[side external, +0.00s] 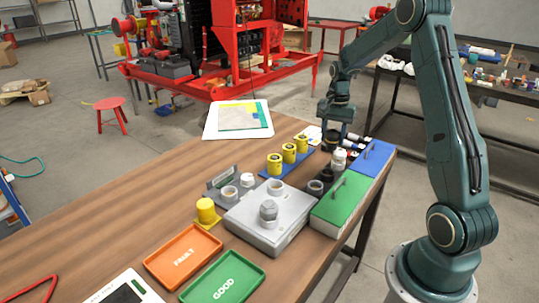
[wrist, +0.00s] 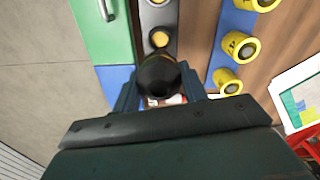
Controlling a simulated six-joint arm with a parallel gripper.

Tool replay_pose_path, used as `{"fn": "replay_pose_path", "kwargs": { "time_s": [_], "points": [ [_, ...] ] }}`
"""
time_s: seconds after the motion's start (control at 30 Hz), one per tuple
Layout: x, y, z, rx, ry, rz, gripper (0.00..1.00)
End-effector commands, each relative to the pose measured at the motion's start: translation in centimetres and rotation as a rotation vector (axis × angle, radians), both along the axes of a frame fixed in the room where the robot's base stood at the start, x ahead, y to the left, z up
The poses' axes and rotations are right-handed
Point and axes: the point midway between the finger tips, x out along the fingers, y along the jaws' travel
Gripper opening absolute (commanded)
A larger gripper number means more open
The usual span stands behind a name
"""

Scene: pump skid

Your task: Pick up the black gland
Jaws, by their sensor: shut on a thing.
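The black gland (wrist: 158,76) is a dark round piece in the wrist view, between the two fingers of my gripper (wrist: 159,88). The gripper is shut on it, and the gland hides part of what lies beneath. In the side external view my gripper (side external: 333,136) points down over the far end of the workbench. The gland is small and dark there, hard to tell apart from the fingers. Whether it touches anything below is not clear.
Yellow cylinders (side external: 289,152) stand on a blue strip beside the gripper. A green-lidded box (side external: 342,197) and a blue-lidded box (side external: 375,158) line the right edge. A grey case (side external: 262,222), an orange FAULT tray (side external: 183,254) and a green GOOD tray (side external: 222,283) lie nearer.

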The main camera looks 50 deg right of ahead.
Motion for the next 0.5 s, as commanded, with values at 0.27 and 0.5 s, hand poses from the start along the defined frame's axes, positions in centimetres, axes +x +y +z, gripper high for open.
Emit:
{"fn": "replay_pose_path", "kwargs": {
  "time_s": [0.27, 0.5],
  "points": [
    [0.1, 0.0, 5.6, -0.002, -0.004, 0.0, 0.15],
    [0.0, 0.0, 8.1, 0.0, 0.0, 0.0, 0.15]
  ]
}}
